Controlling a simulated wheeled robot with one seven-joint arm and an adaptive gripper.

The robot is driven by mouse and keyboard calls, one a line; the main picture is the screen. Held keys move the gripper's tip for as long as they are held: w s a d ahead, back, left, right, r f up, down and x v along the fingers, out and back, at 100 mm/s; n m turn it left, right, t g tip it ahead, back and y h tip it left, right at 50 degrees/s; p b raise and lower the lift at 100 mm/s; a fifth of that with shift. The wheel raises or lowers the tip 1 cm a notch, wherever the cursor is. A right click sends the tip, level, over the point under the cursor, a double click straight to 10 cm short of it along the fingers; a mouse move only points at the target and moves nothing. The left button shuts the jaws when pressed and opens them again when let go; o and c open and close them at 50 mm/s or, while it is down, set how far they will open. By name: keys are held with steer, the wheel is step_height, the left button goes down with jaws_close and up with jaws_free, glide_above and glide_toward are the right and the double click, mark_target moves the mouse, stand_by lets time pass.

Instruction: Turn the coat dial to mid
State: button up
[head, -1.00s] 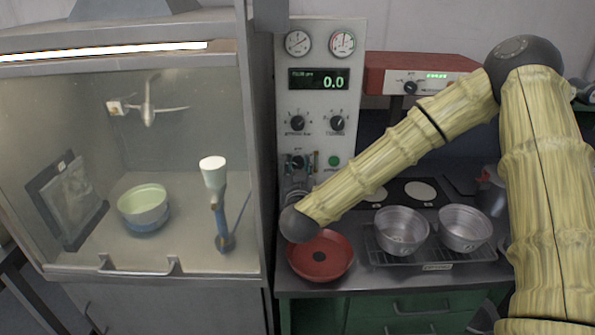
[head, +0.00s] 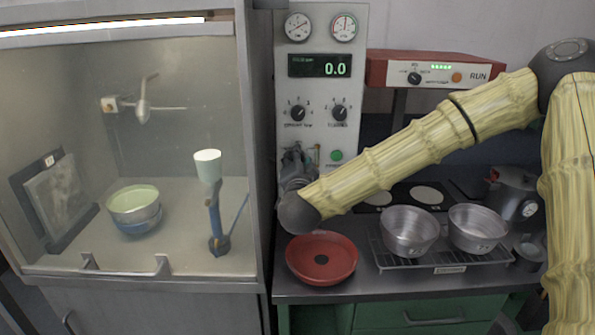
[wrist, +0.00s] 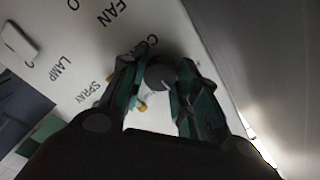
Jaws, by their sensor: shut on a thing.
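The coat dial (wrist: 160,74) is a dark round knob on the pale control panel. In the wrist view it sits between my fingers, beside a label of which only "CO" can be read. My gripper (wrist: 157,88) is shut on the dial, with one green-and-dark finger on each side. In the head view my gripper (head: 297,163) is against the lower left of the panel (head: 318,90) and covers the dial. The dial's pointer and its setting cannot be made out.
Two other black knobs (head: 297,113) and (head: 340,113) sit above, and a green button (head: 336,155) is to the right. A red pan (head: 335,243) lies below my wrist. Metal pots (head: 408,232) stand on a rack to the right. A glass-fronted cabinet (head: 258,230) borders the left.

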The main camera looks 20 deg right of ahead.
steer(key=shift+f+m+b, duration=0.1)
steer(key=shift+m+b, duration=0.35)
steer(key=shift+m, duration=0.15)
steer(key=o, duration=1)
steer(key=shift+d, duration=0.1)
steer(key=shift+o, duration=0.2)
steer(key=shift+s, duration=0.1)
steer(key=v, duration=1.2)
